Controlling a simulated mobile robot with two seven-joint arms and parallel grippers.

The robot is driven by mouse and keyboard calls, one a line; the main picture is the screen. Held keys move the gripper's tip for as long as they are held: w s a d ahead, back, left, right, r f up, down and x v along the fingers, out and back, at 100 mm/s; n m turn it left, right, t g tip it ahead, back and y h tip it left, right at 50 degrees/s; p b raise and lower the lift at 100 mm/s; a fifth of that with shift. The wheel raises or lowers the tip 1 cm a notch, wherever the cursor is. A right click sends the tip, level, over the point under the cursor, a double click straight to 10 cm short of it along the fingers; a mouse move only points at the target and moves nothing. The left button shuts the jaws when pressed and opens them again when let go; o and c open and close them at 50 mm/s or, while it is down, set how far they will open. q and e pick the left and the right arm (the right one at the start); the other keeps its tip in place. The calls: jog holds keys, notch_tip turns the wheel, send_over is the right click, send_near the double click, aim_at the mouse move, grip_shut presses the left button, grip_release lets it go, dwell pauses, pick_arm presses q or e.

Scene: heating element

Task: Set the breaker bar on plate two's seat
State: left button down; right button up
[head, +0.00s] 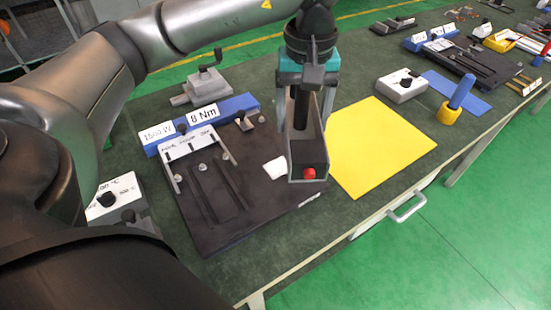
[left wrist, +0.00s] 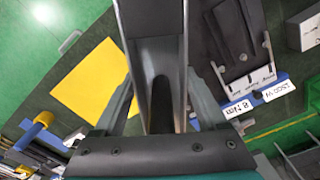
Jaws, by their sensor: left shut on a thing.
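My left gripper (head: 306,98) is shut on a long grey channel-shaped piece (head: 308,150) with a dark bar inside and a red knob at its low end; I take it for the breaker bar. It hangs over the right edge of a near dark plate (head: 260,220). In the left wrist view the grey piece (left wrist: 152,35) runs out between my fingers. The near plate has rails, a white label strip and a blue block marked 8 Nm. A second dark plate (head: 482,66) lies far right, also with a blue block. I cannot tell which plate is two or whether the piece touches anything.
A yellow sheet (head: 380,145) lies right of the held piece. Beyond it are a white switch box (head: 402,86) and a blue-handled tool (head: 456,100) in a yellow base. A grey vise-like device (head: 202,86) stands behind the near plate. The bench front has a drawer handle.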

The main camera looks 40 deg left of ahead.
pick_arm(q)
jog(key=a+r+n, duration=0.1)
jog(key=w+a+r+n, duration=0.1)
jog(key=n, duration=0.1)
jog(key=a+n, duration=0.1)
jog(key=n, duration=0.1)
jog(key=shift+w+a+r+p, duration=0.25)
jog(key=shift+w+r+p, duration=0.05)
jog(key=shift+r+p, duration=0.1)
jog(key=shift+a+n, duration=0.2)
jog(key=shift+n, duration=0.2)
jog(key=shift+w+f, duration=0.1)
jog(key=shift+f, duration=0.25)
notch_tip(320, 180, down, 14)
jog(key=shift+r+b, duration=0.2)
jog(key=shift+b, duration=0.5)
jog(key=shift+a+f, duration=0.1)
jog(key=shift+f, duration=0.75)
notch_tip(320, 180, down, 4)
jog(key=shift+r, duration=0.1)
pick_arm(e)
jog(key=shift+s+d+f, duration=0.2)
jog(key=shift+d+f, duration=0.1)
jog(key=shift+f, duration=0.1)
pick_arm(q)
jog(key=shift+b, duration=0.3)
pick_arm(e)
jog(key=shift+d+f, duration=0.1)
